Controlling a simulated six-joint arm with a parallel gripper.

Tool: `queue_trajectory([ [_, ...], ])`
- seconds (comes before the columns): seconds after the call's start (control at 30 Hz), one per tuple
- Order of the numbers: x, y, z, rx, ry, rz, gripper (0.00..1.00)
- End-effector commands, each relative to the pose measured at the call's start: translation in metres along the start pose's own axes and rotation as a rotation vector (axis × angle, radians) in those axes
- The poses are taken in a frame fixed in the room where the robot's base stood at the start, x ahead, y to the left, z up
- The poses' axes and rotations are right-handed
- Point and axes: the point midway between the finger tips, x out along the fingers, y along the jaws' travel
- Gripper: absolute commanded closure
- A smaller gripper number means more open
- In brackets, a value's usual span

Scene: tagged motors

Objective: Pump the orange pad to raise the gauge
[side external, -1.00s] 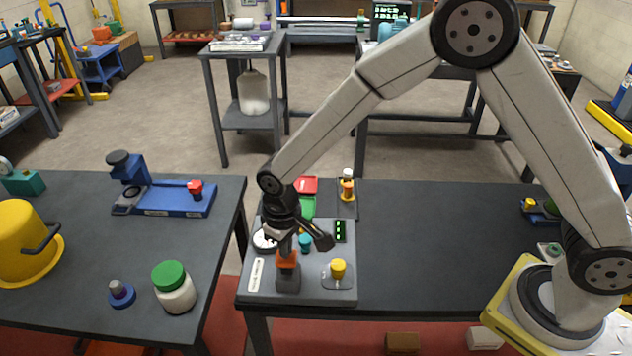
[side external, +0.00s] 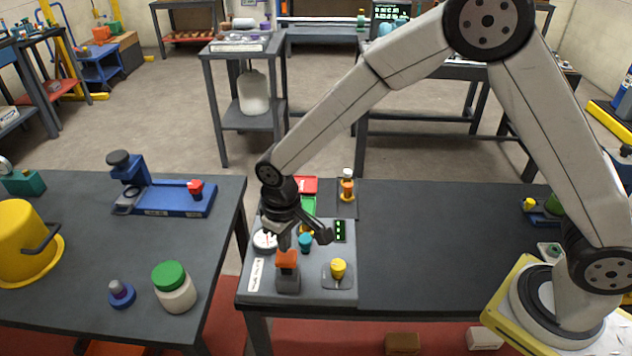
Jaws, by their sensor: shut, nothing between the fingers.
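The orange pad (side external: 287,259) sits on top of a dark grey block on the grey panel (side external: 318,292), at the near edge of the table. My gripper (side external: 284,243) is shut and empty, pointing down just over the pad. I cannot tell whether its tips touch the pad. A round white dial (side external: 263,242), which looks like the gauge, is at the panel's left, partly hidden behind my gripper. Its reading is too small to tell.
A yellow knob (side external: 338,268), a teal knob (side external: 305,242) and a dark display with green marks (side external: 341,231) are close by on the panel. A white strip (side external: 256,274) lies at its left. The table to the right (side external: 430,250) is clear.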

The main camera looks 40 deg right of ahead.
Motion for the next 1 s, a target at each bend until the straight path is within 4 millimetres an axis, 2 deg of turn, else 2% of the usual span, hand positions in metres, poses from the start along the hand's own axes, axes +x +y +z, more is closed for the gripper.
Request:
queue_trajectory([
  [1.0, 0.034, 0.000, 0.000, 0.000, 0.000, 0.000, 1.00],
])
